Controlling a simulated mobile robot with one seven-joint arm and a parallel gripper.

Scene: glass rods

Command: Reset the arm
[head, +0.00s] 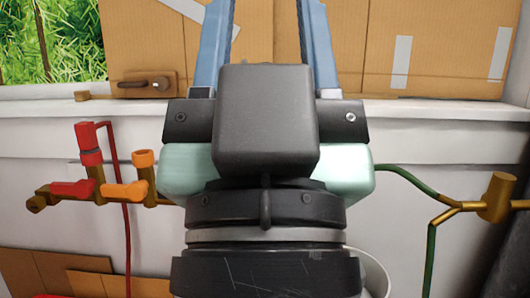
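My gripper (266,30) fills the middle of the head view, close to the camera and pointing up. Its two blue fingers stand wide apart. Their upper ends reach the top edge of the picture, so the tips may be cut off. Only cardboard shows in the visible gap between the fingers, and nothing is held there. The dark wrist of my arm is below the gripper and runs to the bottom edge. The rest of my arm is out of view.
Behind my gripper is a white wall with a sill (420,112). Cardboard panels (430,45) stand above it, and a grassy opening (50,40) is at upper left. Red and orange valves (125,190) are at left, a brass fitting (497,197) at right. Cardboard (60,272) lies lower left.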

